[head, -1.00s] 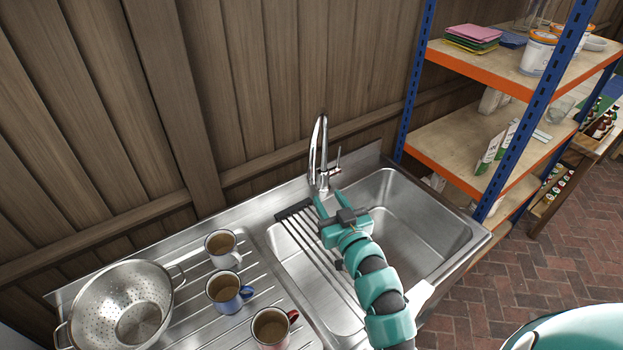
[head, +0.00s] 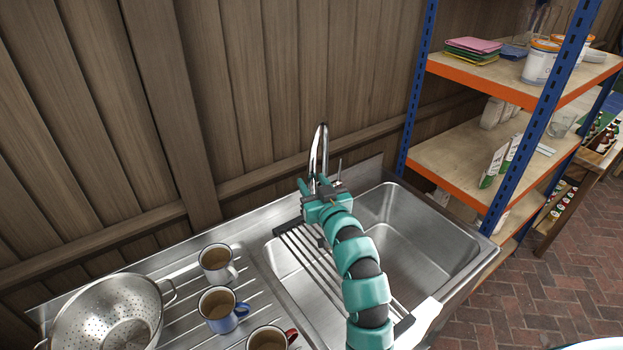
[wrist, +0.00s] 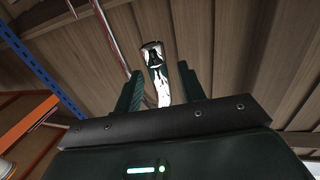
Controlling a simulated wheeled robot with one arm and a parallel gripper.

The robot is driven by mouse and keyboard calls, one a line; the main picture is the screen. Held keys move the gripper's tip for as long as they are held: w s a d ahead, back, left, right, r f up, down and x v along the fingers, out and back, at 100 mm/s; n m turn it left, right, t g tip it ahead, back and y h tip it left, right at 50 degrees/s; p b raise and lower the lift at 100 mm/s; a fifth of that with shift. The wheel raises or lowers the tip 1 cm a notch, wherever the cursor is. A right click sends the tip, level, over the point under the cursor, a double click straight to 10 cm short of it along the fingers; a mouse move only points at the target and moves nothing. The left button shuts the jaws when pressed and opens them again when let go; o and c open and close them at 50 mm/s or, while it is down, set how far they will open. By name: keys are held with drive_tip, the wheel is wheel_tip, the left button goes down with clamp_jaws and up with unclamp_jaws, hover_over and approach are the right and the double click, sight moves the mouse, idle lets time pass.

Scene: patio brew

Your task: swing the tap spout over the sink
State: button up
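The chrome tap (head: 319,148) stands at the back of the steel sink (head: 433,232), with a tall arched spout and a thin side lever (head: 339,170). The arch looks narrow from here, and its lower end is hidden behind my gripper. My gripper (head: 317,184) is at the lower part of the tap, with fingers apart on either side of it. In the wrist view, the shiny spout (wrist: 154,70) shows between the two fingers of my gripper (wrist: 162,82). I cannot tell whether either finger touches it.
A slatted rack (head: 310,262) lies across the left of the sink. Mugs (head: 217,263) and a colander (head: 108,318) stand on the drainer to the left. A blue and orange shelf unit (head: 470,150) stands close on the right. A wooden fence (head: 270,80) is behind the tap.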

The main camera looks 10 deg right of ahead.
drive_tip(key=shift+w+a, duration=0.15)
drive_tip(key=shift+w, duration=0.6)
clamp_jaws()
drive_tip(key=shift+f, duration=0.1)
